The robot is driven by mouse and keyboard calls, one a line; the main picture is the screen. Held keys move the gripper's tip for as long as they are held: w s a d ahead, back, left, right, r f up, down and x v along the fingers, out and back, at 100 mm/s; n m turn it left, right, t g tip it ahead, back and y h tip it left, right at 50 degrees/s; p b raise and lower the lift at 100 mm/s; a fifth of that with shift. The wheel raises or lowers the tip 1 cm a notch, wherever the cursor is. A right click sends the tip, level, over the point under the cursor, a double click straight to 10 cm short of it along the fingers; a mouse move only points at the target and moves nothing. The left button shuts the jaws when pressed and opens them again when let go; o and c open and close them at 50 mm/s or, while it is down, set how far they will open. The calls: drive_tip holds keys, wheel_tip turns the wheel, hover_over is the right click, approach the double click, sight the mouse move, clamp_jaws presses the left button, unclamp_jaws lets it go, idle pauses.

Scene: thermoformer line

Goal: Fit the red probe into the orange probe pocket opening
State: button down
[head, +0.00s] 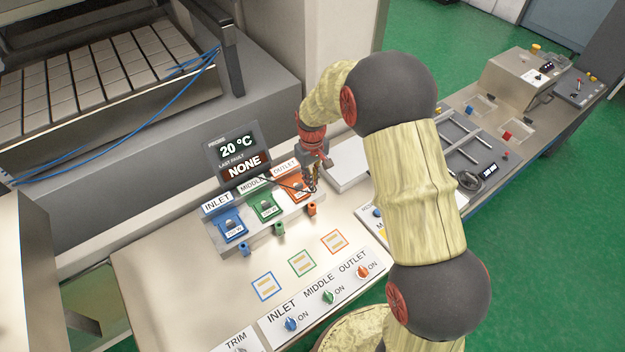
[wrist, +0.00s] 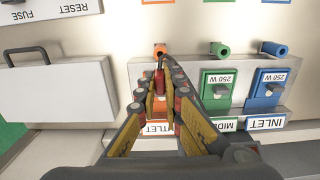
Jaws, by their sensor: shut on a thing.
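My gripper (head: 313,178) is over the orange station at the right end of the grey heater block. In the wrist view my gripper (wrist: 161,78) is shut on the red probe (wrist: 160,84), a slim piece between the fingers that points toward the orange probe pocket (wrist: 159,49). The pocket is a short orange tube on the block's front edge, and it also shows in the head view (head: 312,208). The fingers hide part of the probe, and I cannot tell whether its tip touches the opening. In the head view the probe is hardly distinguishable from the fingers.
Green (wrist: 219,49) and blue (wrist: 280,51) tubes stand beside the orange one, with labelled green and blue heater units behind. A display (head: 240,155) reads 20 °C. A white box with a handle (wrist: 60,92) lies beside the block. The panel before the tubes is clear.

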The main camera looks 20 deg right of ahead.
drive_tip(key=shift+f+b, duration=1.85)
drive_tip(key=shift+f, duration=1.05)
drive_tip(key=shift+f+b, duration=2.05)
drive_tip(key=shift+f, duration=0.95)
drive_tip(key=c, duration=2.4)
unclamp_jaws()
drive_tip(key=o, duration=0.6)
drive_tip(key=shift+c, duration=0.2)
wheel_tip(320, 180, up, 12)
drive_tip(key=shift+o, duration=0.6)
